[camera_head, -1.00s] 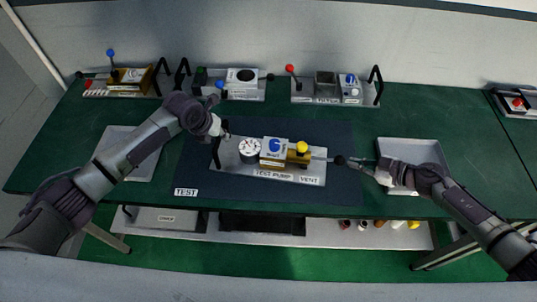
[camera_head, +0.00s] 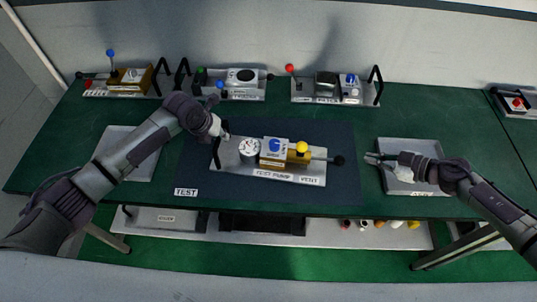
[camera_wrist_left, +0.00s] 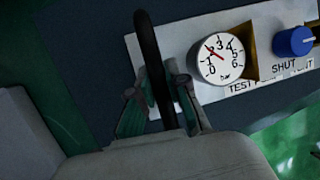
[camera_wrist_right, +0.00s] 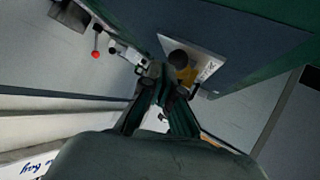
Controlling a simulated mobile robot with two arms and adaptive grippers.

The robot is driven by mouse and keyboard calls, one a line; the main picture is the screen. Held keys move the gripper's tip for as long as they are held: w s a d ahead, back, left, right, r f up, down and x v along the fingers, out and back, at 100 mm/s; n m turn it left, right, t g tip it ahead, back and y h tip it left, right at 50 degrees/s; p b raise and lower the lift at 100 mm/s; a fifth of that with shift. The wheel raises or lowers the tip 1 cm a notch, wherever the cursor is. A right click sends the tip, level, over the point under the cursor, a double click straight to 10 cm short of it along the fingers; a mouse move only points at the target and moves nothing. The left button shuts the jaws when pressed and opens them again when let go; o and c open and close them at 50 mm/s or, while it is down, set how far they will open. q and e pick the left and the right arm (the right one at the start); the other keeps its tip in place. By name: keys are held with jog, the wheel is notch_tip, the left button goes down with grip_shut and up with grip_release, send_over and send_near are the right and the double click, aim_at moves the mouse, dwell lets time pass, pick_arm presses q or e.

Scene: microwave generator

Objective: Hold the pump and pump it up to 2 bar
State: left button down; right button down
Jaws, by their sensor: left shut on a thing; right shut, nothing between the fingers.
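The test pump (camera_head: 262,174) is a light plate on the dark mat, with a round gauge (camera_wrist_left: 221,58), a blue knob (camera_wrist_left: 293,41), a yellow knob (camera_head: 302,147) and a rod ending in a black knob (camera_head: 339,160) at its right. The knob's label reads SHUT. The red gauge needle points up-left, near the 2; the exact value is hard to read. My left gripper (camera_head: 219,133) is shut on the pump's black handle (camera_wrist_left: 150,50) at the left end. My right gripper (camera_head: 369,158) is shut and empty, right of the black knob and apart from it.
Grey trays stand at the left (camera_head: 112,147) and right (camera_head: 418,188); my right arm is over the right one. Three other devices stand along the back, one with a red-topped lever (camera_head: 289,68). The mat (camera_head: 300,200) in front of the pump is clear.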

pick_arm(q)
jog(key=shift+s+f, duration=0.1)
jog(key=shift+f, duration=0.1)
pick_arm(e)
jog(key=v, duration=1)
jog(key=shift+s+d+r, duration=0.2)
jog(key=shift+d, duration=0.1)
pick_arm(q)
jog(key=c, duration=1.3)
grip_release()
jog(key=shift+c, duration=0.2)
jog(key=shift+o, duration=1.3)
jog(key=shift+w, duration=0.2)
pick_arm(e)
jog(key=shift+w+f, duration=0.1)
jog(key=shift+w, duration=0.05)
pick_arm(q)
jog(key=shift+r, duration=0.1)
